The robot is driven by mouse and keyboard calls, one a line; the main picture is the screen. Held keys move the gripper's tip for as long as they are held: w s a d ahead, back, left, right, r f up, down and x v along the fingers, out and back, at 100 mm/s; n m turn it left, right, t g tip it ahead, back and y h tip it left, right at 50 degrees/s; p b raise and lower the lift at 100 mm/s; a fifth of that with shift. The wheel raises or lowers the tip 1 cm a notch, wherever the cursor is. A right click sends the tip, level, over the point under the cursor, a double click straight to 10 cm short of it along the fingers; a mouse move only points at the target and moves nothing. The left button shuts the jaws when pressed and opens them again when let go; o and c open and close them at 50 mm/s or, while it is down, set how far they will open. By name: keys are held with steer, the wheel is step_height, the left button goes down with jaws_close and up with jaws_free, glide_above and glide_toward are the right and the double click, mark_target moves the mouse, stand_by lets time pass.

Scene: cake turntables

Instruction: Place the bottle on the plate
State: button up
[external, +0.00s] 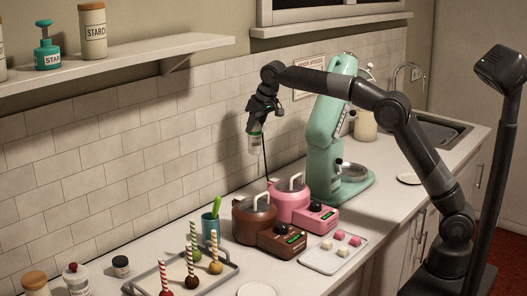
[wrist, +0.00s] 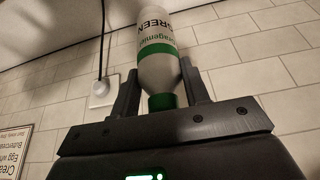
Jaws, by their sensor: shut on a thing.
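My gripper (external: 255,122) is shut on a white and green bottle (external: 254,146) and holds it high above the counter, near the tiled wall. The bottle hangs roughly upright below the jaws. In the wrist view, the bottle (wrist: 157,62) sits between the two fingers (wrist: 161,92), its green end towards the palm and "GREEN" lettering on its side. One small white plate (external: 409,178) lies empty on the counter at the right, beyond the mint mixer. Another white round plate (external: 256,290) is partly cut off at the bottom edge.
Brown (external: 254,218) and pink (external: 290,200) pots on bases stand below the bottle. The tall mint mixer (external: 327,125) stands close to the right of my gripper. A tray of pink and white cubes (external: 312,263) and a cake-pop tray (external: 225,272) lie in front. A shelf (external: 130,58) juts out at left.

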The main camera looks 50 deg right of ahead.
steer(key=r, duration=0.1)
steer(key=a+r, duration=0.1)
steer(key=shift+s+r, duration=0.2)
steer(key=shift+r, duration=0.15)
steer(key=s+a+n+g+y, duration=0.3)
steer(key=s+a+n, duration=0.9)
steer(key=s+a, duration=1.75)
step_height(320, 180, down, 11)
steer(key=s+d, duration=0.1)
steer(key=s+a+f+t+y, duration=0.1)
steer(key=s+a+f, duration=0.3)
steer(key=a+f, duration=0.6)
steer(key=shift+s+f, duration=0.4)
steer(key=shift+f, duration=0.2)
